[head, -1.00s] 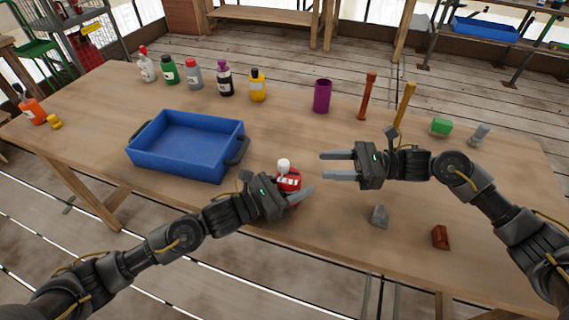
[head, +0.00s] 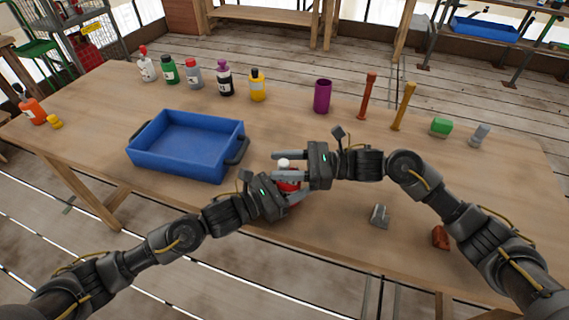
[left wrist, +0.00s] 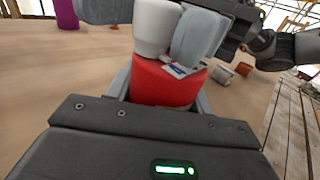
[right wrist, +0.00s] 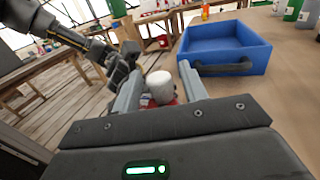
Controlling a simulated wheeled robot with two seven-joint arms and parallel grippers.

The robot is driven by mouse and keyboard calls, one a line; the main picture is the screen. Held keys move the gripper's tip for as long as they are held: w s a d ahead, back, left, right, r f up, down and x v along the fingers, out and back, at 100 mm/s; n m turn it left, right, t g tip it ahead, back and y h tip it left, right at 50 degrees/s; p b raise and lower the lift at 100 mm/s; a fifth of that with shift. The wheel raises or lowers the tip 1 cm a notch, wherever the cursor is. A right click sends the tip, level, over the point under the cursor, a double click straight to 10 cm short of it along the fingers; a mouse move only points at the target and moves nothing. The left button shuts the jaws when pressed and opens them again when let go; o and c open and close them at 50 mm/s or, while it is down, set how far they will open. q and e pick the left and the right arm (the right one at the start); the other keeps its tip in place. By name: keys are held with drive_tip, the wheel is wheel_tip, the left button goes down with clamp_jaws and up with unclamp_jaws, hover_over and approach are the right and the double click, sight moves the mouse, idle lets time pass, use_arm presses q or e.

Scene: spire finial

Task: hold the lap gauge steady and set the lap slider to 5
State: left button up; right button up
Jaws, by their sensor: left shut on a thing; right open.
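The lap gauge has a red body (head: 292,186) with a white, rounded top piece (head: 284,163), which looks like the slider. My left gripper (head: 286,194) is shut on the red body, as the left wrist view shows with the body (left wrist: 163,86) between its fingers. My right gripper (head: 279,165) is open. Its fingers are on either side of the white top (right wrist: 160,86), with a gap visible in the right wrist view. One right finger covers part of the gauge's label in the left wrist view. I cannot read the slider's setting.
A blue tray (head: 170,170) stands just left of the gauge. Several bottles, including a yellow one (head: 257,86), line the back edge. A purple cup (head: 322,97) stands behind. A grey block (head: 379,216) and a reddish-brown block (head: 440,237) lie front right.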

clamp_jaws()
drive_tip(key=shift+d, duration=0.1)
drive_tip(key=shift+s+d, duration=0.2)
drive_tip(key=shift+d, duration=0.5)
unclamp_jaws()
drive_tip(key=d, duration=1.2)
drive_tip(key=shift+w, duration=0.2)
